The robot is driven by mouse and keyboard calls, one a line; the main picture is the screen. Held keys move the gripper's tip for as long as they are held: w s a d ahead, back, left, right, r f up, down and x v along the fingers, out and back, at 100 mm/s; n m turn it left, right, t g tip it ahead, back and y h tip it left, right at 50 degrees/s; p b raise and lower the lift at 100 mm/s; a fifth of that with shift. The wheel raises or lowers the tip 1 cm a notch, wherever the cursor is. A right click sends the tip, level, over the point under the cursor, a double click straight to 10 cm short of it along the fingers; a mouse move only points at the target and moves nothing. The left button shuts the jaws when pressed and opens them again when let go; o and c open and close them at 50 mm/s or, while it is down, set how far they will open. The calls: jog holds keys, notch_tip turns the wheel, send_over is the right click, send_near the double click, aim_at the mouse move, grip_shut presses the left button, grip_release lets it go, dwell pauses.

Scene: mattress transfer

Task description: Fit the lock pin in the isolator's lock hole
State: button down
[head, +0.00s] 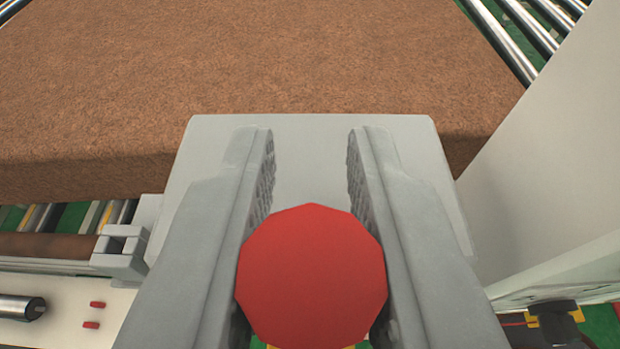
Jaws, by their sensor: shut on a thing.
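My gripper (311,165) shows in the head view, its two grey fingers reaching up the picture with ribbed inner faces. It is shut on a piece with a flat, many-sided red head (311,278), which I take to be the lock pin. The head sits between the fingers and overlaps their inner edges; the pin's shaft is hidden behind it. A small patch of yellow shows just below the red head, too little to identify. I cannot make out the isolator or its lock hole.
A brown fibrous mattress slab (250,65) lies across the top on metal rollers (505,40). A pale panel (550,150) rises close on the right. A black knob (558,322) with yellow beside it is at bottom right. A white surface (60,325) is at lower left.

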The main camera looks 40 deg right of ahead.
jog(key=shift+f, duration=1.75)
jog(key=c, duration=1.2)
grip_release()
jog(key=shift+a, duration=0.1)
jog(key=v, duration=1.7)
jog(key=shift+r, duration=0.1)
jog(key=shift+a, duration=0.1)
